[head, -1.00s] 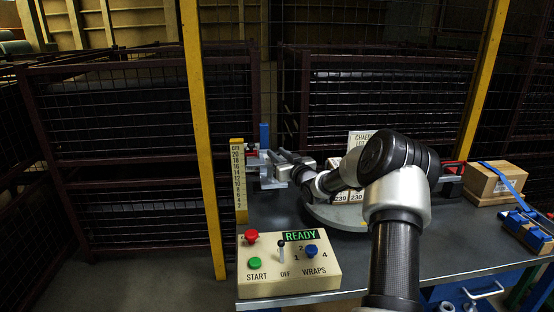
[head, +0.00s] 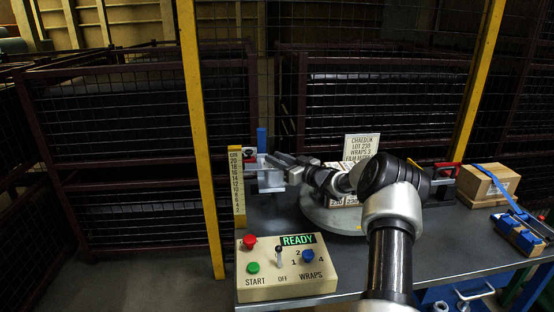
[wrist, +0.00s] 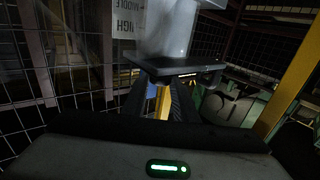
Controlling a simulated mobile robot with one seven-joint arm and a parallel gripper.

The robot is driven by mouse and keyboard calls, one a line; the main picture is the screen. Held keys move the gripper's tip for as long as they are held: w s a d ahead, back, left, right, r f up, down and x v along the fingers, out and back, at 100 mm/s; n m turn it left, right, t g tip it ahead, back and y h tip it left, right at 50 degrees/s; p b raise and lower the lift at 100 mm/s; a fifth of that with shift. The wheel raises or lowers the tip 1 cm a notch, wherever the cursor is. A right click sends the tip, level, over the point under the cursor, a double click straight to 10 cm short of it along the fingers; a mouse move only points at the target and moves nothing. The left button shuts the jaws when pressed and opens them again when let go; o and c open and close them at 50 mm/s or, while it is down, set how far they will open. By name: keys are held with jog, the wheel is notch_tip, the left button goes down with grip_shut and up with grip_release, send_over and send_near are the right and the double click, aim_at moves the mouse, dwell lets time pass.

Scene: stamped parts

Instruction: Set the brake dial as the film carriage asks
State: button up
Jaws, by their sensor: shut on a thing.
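The film carriage (head: 268,174) stands at the left rear of the table beside the cm scale (head: 237,182). My gripper (head: 292,166) reaches left to the carriage and is shut at its near side. In the wrist view the dark fingers (wrist: 161,98) close below a dark plate (wrist: 180,68) under a pale film roll (wrist: 172,28). The held piece is mostly hidden; by its place I take it for the brake dial, and its setting cannot be read. A label (wrist: 126,20) beside the roll shows HIGH and MIDDLE upside down.
A sign (head: 361,147) reads CHAEDUK LOT 230, WRAPS 3, with its film line partly hidden. A control box (head: 288,291) with a READY display stands in front. A yellow post (head: 205,150) stands left.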

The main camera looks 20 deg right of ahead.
jog(key=shift+r, duration=0.25)
jog(key=o, duration=1)
jog(key=shift+f, duration=0.1)
notch_tip(320, 180, up, 10)
jog(key=p, duration=0.2)
jog(key=shift+o, duration=0.3)
